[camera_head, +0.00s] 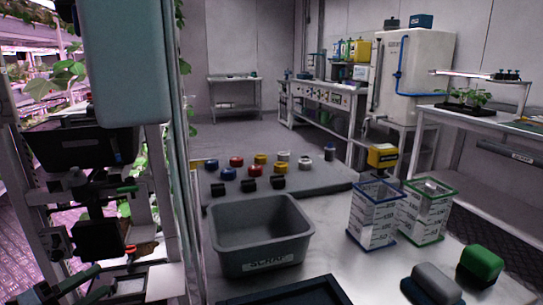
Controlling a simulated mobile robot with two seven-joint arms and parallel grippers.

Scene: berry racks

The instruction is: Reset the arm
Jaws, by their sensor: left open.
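My left arm comes down at the left edge of the head camera view, with a pale upper link and black parts below it. My left gripper (98,240) is dark and open, at the lower left, in front of the plant rack. I see nothing held in it. It is left of the grey bin and apart from it. My right gripper is not in view.
A grey bin labelled SCRAP (262,262) stands on the table, with a dark tray (290,293) in front. Right are a blue-rimmed basket (374,215), a green-rimmed basket (424,212), a grey block (432,284) and a green block (481,265). Several coloured pieces lie behind the bin.

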